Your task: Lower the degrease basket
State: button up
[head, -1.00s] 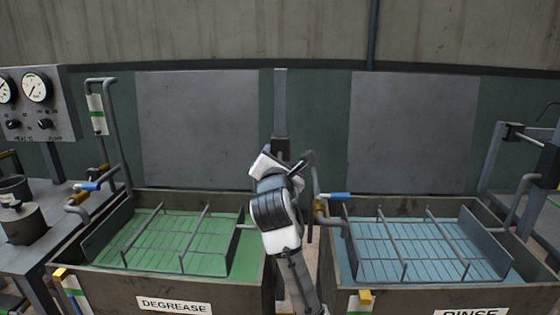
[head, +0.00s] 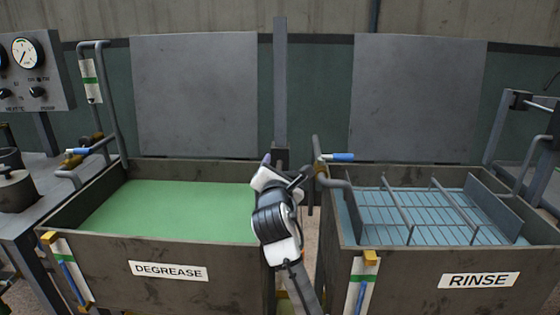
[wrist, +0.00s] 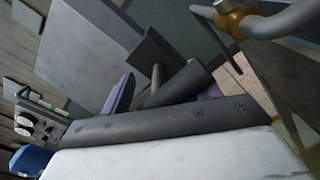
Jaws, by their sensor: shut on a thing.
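The degrease tank (head: 155,262) stands at the left in the head view, full of green liquid (head: 170,205). No part of the degrease basket shows above the liquid. My gripper (head: 279,165) is at the upright post (head: 280,85) between the two tanks, beside a dark block on that post. In the wrist view my purple fingers are shut on a dark grey handle (wrist: 182,86), which joins a dark block (wrist: 160,50). In the head view my arm hides most of the handle and the tank's right rim.
The rinse tank (head: 430,290) stands to the right, its wire basket (head: 445,215) in view over blue liquid. A bent pipe with a blue-handled valve (head: 338,157) stands close right of my gripper. Another blue-handled valve (head: 78,152) is at the degrease tank's left.

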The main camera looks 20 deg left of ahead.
jog(key=shift+a+f+b, duration=0.1)
jog(key=shift+f+b, duration=0.3)
jog(key=shift+f, duration=0.95)
jog(key=o, duration=1.3)
jog(key=shift+c, duration=0.2)
jog(key=b+v, duration=0.2)
jog(key=v, duration=1.2)
jog(key=shift+r, duration=0.25)
